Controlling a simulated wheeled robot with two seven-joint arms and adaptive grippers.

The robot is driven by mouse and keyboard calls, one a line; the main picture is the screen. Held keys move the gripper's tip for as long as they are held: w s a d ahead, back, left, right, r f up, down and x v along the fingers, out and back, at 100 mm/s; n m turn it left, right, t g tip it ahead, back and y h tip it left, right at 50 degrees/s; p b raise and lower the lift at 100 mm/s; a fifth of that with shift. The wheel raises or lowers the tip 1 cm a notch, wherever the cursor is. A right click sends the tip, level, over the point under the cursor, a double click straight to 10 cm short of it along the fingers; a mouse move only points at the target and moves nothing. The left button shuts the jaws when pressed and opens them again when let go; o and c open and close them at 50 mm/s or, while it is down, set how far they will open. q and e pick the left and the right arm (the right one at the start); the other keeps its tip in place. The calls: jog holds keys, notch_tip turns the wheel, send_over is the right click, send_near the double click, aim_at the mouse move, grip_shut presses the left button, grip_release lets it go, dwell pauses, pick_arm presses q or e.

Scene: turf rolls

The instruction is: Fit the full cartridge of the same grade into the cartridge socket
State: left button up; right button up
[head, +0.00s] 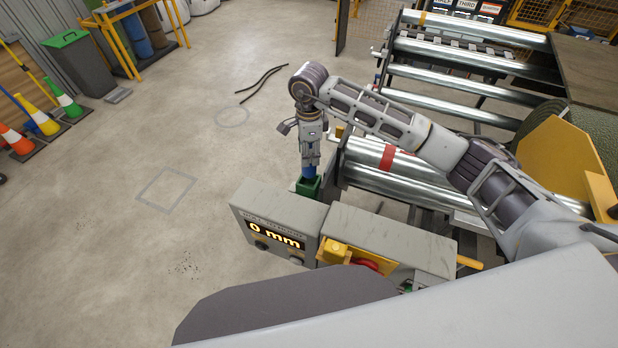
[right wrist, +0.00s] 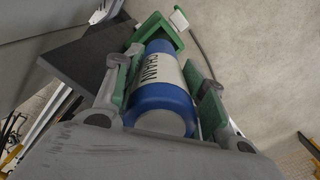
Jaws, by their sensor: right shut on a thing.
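My right gripper (head: 311,160) points down beside the grey control box and is shut on a blue cartridge (head: 309,172). In the right wrist view the cartridge (right wrist: 160,95) lies between the green-padded fingers, with a white label reading "CHAIN". Its far end meets the green cartridge socket (right wrist: 157,28), which also shows in the head view (head: 307,187) just under the cartridge, by the box's back edge. I cannot tell how deep the cartridge sits in the socket. My left gripper is not in view.
The grey control box (head: 278,212) has a display reading "0 mm". A machine with steel rollers (head: 460,58) stands right of my arm. Traffic cones (head: 42,122) and a green-lidded bin (head: 78,65) stand far left.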

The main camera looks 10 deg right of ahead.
aim_at(309, 171)
jog(key=shift+f+b, duration=0.55)
jog(key=shift+f, duration=1.35)
jog(key=shift+f+b, duration=1)
jog(key=shift+f, duration=1.45)
jog(key=shift+f, duration=0.1)
jog(key=o, duration=1.4)
jog(key=shift+c, duration=0.2)
